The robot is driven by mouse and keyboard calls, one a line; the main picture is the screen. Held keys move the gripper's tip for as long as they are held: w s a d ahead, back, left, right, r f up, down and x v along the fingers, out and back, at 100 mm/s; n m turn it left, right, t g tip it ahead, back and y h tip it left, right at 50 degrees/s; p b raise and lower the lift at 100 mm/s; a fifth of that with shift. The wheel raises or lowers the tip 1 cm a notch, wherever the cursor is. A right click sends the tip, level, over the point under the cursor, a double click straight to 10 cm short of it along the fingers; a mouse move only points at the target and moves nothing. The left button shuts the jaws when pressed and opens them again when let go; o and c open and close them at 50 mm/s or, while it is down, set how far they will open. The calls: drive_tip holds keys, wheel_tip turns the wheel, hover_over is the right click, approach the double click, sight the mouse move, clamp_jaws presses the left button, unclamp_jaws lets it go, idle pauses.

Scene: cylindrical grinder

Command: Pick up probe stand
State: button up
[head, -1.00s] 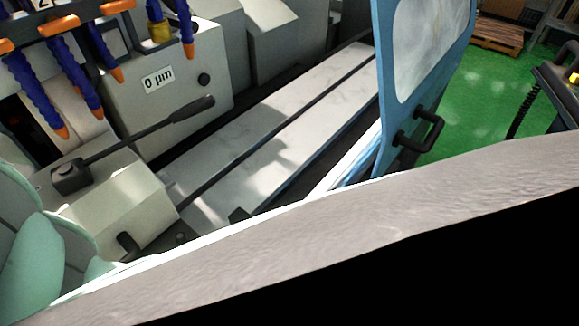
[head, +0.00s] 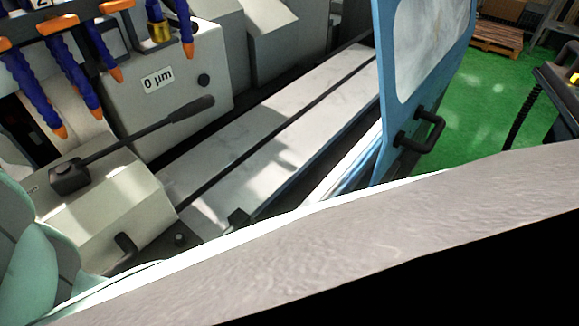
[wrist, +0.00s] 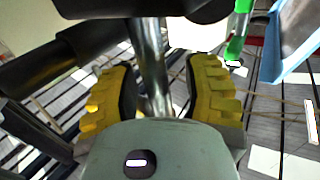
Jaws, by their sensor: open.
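In the wrist view, a shiny metal post (wrist: 151,60), which looks like part of the probe stand, stands between the two yellow-and-black fingers of my gripper (wrist: 160,75). The fingers are open, with a visible gap between the post and the right finger. A dark cylindrical part (wrist: 45,70) lies at the upper left, and a black part crosses the top of the post. The lower end of the post is hidden behind my gripper body. I cannot make out the probe stand or my gripper in the head view.
The head view shows the grinder's pale table (head: 290,125), a black lever (head: 140,137), blue hoses with orange tips (head: 95,80) and a blue door (head: 425,60) with a black handle. A bright green thing (wrist: 237,35) shows in the wrist view.

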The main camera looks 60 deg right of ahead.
clamp_jaws()
idle(0.3)
